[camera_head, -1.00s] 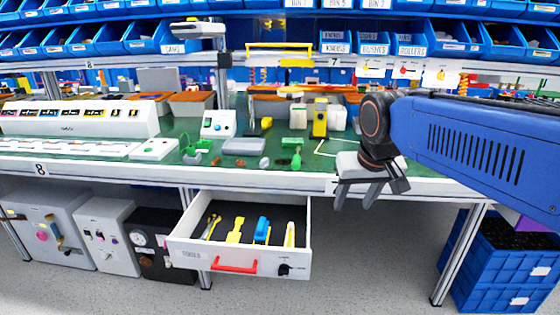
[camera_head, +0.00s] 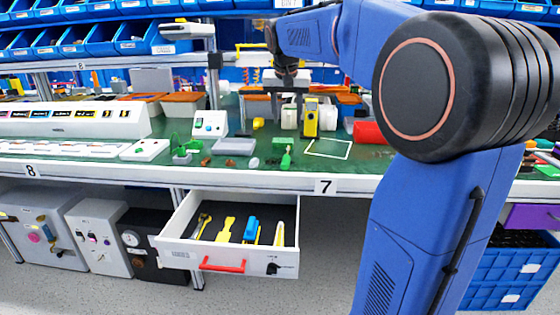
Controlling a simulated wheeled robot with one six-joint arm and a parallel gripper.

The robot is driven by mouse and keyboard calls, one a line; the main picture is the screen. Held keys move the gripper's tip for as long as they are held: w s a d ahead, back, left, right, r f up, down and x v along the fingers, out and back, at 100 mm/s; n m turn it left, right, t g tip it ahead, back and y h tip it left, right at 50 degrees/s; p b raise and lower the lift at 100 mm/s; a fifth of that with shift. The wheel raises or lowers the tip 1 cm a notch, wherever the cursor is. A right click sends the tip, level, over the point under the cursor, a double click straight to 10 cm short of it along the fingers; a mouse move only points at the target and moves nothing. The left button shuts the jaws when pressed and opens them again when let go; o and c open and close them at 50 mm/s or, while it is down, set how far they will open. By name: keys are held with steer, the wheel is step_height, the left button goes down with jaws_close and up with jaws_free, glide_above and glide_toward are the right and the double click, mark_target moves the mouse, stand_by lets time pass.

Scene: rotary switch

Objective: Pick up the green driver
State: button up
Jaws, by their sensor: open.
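A small green tool, which looks like the green driver (camera_head: 286,160), lies on the green bench top near its front edge, above the open drawer in the picture. A flat green piece (camera_head: 282,143) is just behind it. My gripper (camera_head: 289,92) is higher in the picture, over the back part of the bench, and points down. It is open and apart from the green tool. Its fingertips are small and hard to make out against the items behind.
An open drawer (camera_head: 172,251) with yellow and blue tools juts out below the bench. A white-outlined square (camera_head: 328,148) is empty.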

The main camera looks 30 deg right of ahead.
glide_above(286, 156)
steer(key=s, duration=0.2)
steer(key=f, duration=1)
steer(key=shift+s+a+f, duration=0.1)
steer(key=shift+a+f, duration=0.15)
steer(key=shift+a, duration=0.05)
steer(key=shift+a+x, duration=0.2)
steer(key=shift+x, duration=1.15)
steer(key=shift+a+x, duration=0.25)
steer(key=shift+x, duration=1.1)
steer(key=shift+f, duration=0.35)
jaws_close()
